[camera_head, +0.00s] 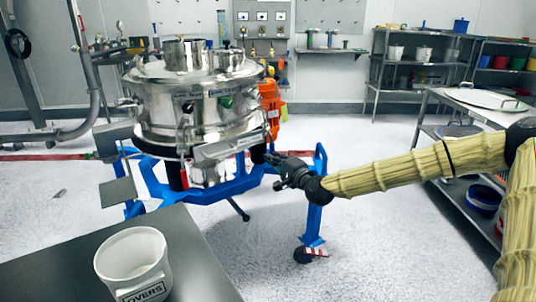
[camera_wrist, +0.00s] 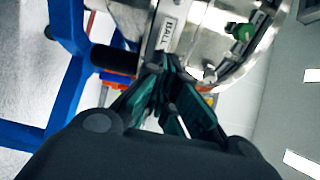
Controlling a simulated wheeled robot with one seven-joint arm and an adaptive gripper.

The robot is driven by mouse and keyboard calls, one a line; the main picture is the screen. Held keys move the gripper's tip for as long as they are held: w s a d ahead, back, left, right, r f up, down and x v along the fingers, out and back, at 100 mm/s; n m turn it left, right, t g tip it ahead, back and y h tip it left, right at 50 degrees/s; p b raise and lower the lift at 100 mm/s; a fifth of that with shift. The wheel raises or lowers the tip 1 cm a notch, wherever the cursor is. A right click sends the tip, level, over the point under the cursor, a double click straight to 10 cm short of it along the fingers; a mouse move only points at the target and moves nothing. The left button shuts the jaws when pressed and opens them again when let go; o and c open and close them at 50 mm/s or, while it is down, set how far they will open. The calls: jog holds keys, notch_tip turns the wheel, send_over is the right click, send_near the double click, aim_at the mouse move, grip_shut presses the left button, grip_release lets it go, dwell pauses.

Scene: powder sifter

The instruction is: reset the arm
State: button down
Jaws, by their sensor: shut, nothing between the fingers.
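My gripper (camera_head: 275,160) is at the end of my outstretched arm, which comes in from the right in the head view. Its fingers are shut and empty, pointing left toward the steel powder sifter (camera_head: 165,110). In the wrist view my gripper (camera_wrist: 163,75) shows its dark green fingers together, in front of the sifter's steel body (camera_wrist: 203,28). A label reading "BALL" sits just beyond the fingertips. I cannot tell whether the fingertips touch the sifter.
The sifter stands on a blue wheeled frame (camera_head: 313,215). A white bucket labelled "OVERS" (camera_head: 135,262) stands on a dark table (camera_head: 200,255) at front left. A metal cart (camera_head: 455,100) is at right, shelves (camera_head: 400,62) behind. Floor between is mostly clear.

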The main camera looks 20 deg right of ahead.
jog(key=s+a+f+n+g, duration=0.2)
jog(key=s+a+f, duration=0.15)
jog(key=f, duration=0.35)
jog(key=s+a+f+n+g+y, duration=0.1)
jog(key=s+a+f+g, duration=0.15)
jog(key=a+f, duration=0.3)
jog(key=s+a+f+n+g, duration=0.15)
jog(key=s+a+f, duration=0.25)
jog(key=f, duration=0.4)
jog(key=s+a+f+n+g, duration=0.2)
jog(key=s+a+f+g, duration=0.1)
jog(key=s+f, duration=0.6)
jog(key=s+a+f+n+g, duration=0.2)
jog(key=s+f+n+g, duration=0.1)
jog(key=s+f, duration=0.6)
jog(key=s+d+f+n+g+h, duration=0.2)
jog(key=s, duration=0.7)
jog(key=s+d+f+n+g+h, duration=0.1)
jog(key=s+d+f+n+g, duration=0.1)
jog(key=s, duration=0.6)
jog(key=s+d+f+n+g+h, duration=0.2)
jog(key=s, duration=0.7)
notch_tip(320, 180, up, 19)
jog(key=p, duration=1.8)
jog(key=shift+s+d+f+p, duration=0.15)
jog(key=shift+s+d+p, duration=0.05)
jog(key=shift+d+p, duration=0.2)
